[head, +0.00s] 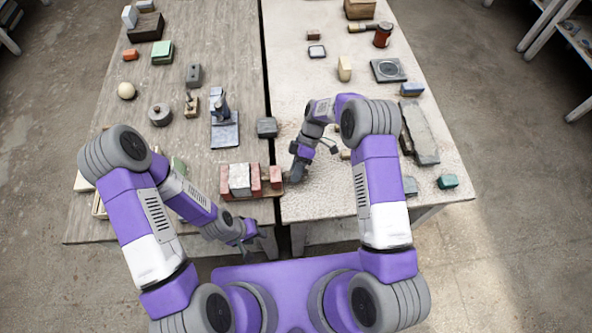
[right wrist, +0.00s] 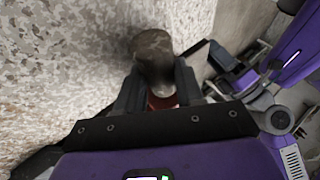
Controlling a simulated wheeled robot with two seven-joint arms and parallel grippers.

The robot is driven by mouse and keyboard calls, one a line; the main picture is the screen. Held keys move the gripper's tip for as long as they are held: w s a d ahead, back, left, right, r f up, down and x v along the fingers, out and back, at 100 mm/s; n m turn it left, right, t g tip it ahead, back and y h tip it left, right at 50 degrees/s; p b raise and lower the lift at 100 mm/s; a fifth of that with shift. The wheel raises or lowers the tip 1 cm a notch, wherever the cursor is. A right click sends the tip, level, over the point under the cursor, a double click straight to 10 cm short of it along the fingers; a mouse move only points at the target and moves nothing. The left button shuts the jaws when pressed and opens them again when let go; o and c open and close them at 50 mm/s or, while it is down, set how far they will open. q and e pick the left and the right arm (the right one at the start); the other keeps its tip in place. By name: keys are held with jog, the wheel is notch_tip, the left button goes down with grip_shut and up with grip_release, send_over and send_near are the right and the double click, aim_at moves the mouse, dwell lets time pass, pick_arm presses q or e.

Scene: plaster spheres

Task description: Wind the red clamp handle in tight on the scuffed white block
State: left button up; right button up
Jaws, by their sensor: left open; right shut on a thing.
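A red clamp (head: 226,187) lies at the inner edge of the left table, near the front. The scuffed white block (head: 239,179) sits between its red jaws; I cannot tell whether both jaws touch it. My right gripper (head: 295,174) is at the clamp's right end, shut on the handle. In the right wrist view the fingers (right wrist: 160,92) flank the red handle (right wrist: 162,103), with a grey-brown rounded end showing beyond them. Most of the handle is hidden by the gripper. My left gripper (head: 250,243) is open and empty, low in front of the table edge.
A dark grey block (head: 267,127) and a blue-grey vise-like tool (head: 224,130) stand behind the clamp. A long grey slab (head: 421,135) lies on the right table. A narrow gap separates the two tables. The right table's front middle is fairly clear.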

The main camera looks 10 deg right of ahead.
jog(key=o, duration=1)
jog(key=shift+o, duration=0.2)
jog(key=v, duration=0.7)
jog(key=shift+r+b, duration=0.3)
jog(key=shift+b, duration=0.1)
jog(key=shift+w+d, duration=0.1)
jog(key=shift+w, duration=0.05)
